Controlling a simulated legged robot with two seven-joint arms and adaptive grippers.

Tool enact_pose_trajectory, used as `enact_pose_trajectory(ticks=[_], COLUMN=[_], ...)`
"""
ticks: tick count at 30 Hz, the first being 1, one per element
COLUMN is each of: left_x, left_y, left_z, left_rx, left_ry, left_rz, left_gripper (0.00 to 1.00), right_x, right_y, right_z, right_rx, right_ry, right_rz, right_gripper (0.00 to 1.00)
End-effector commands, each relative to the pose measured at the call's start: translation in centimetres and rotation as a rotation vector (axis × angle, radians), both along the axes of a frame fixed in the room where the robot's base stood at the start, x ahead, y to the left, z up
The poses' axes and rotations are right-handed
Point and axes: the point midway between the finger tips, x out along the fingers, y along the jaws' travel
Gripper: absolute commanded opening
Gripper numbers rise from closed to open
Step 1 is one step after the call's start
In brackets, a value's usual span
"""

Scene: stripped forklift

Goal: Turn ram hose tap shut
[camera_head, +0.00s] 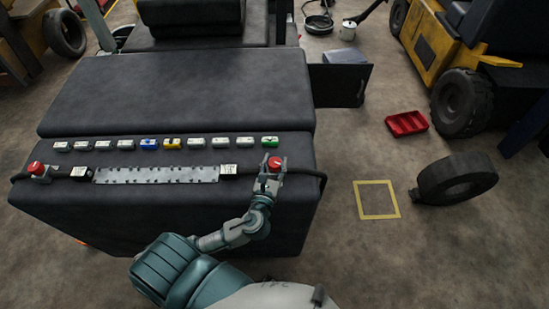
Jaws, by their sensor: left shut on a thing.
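My left gripper (271,170) is shut on a red-topped tap (275,162) near the right end of the front ledge of the dark padded forklift body (190,90). Its fingers stand around the red top and hide part of the tap's lower side. A second red-topped tap (36,168) stands at the far left end of the same ledge, with a dark hose at it. Whether either tap is open or shut is too small to tell. My right gripper is not in view.
A metal strip (155,174) lies between two small labelled blocks, with a row of coloured small parts (150,144) behind it. A red tray (407,124), a loose tyre (455,180) and a yellow floor square (376,200) are at right. The floor between is clear.

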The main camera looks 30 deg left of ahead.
Motion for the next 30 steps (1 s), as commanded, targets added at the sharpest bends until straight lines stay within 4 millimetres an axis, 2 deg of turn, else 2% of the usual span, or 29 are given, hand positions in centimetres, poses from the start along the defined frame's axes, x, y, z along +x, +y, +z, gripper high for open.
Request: enact_pose_trajectory(ticks=[3, 11, 21, 30], left_x=[0.0, 0.1, 0.1, 0.1], left_y=[0.2, 0.2, 0.2, 0.2], left_z=[0.3, 0.0, -0.3, -0.1], left_rx=[0.009, 0.01, 0.008, 0.005], left_ry=[-0.004, -0.004, -0.005, -0.007], left_rz=[-0.11, -0.357, -0.649, -0.814], left_gripper=[0.11, 0.11, 0.11, 0.11], right_x=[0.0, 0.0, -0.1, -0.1], right_y=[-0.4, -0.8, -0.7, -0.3], right_z=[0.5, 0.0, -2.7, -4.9], right_rx=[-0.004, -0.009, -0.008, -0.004], right_ry=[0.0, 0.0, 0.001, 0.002], right_rz=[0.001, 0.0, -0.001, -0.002], right_gripper=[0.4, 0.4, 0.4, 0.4])
